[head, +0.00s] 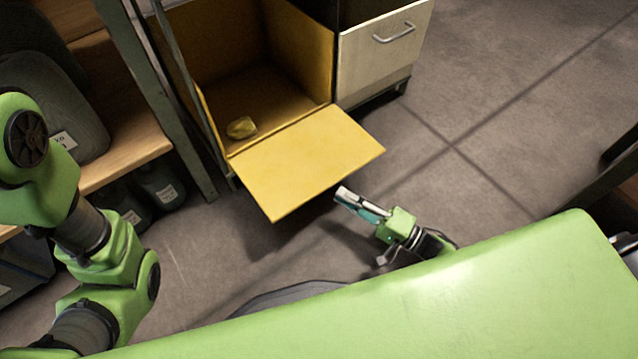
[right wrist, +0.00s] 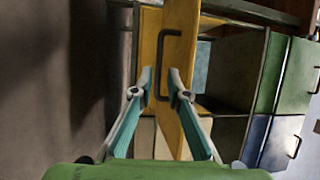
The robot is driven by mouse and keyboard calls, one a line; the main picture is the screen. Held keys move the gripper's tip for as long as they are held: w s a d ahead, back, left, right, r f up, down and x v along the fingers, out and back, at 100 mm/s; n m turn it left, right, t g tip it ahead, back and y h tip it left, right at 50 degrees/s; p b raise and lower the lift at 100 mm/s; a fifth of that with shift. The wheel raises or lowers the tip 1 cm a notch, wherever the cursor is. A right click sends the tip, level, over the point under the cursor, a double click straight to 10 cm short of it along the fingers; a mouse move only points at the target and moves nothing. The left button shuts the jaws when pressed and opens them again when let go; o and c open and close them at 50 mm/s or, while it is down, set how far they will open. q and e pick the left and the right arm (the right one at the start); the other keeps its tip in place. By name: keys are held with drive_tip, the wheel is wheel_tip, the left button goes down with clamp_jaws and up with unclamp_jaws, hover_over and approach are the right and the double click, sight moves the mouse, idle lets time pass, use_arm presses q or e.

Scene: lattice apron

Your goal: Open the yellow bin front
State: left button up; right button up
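The yellow bin (head: 300,50) stands open at the top middle of the head view. Its yellow front (head: 305,160) is hinged down at the lower edge and leans far outward. A small yellow lump (head: 241,127) lies inside. My right gripper (head: 345,195) is just beyond the front's outer right edge. In the right wrist view the fingers of this gripper (right wrist: 163,78) are apart, with the front's dark handle (right wrist: 160,60) between their tips. I cannot tell whether they touch it. The yellow panel (right wrist: 188,125) shows behind the handle. My left gripper is out of view; only its arm shows.
A pale drawer (head: 380,55) with a metal handle is right of the bin. A wooden shelf (head: 130,165) with dark containers (head: 50,100) stands at left. The grey floor (head: 500,110) at right is clear. Green and blue fronts (right wrist: 268,140) show in the right wrist view.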

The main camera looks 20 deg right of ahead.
sight(320, 183)
drive_tip(key=b+x, duration=0.2)
drive_tip(key=x, duration=0.5)
drive_tip(key=shift+w+a, duration=0.25)
drive_tip(key=shift+w, duration=0.1)
clamp_jaws()
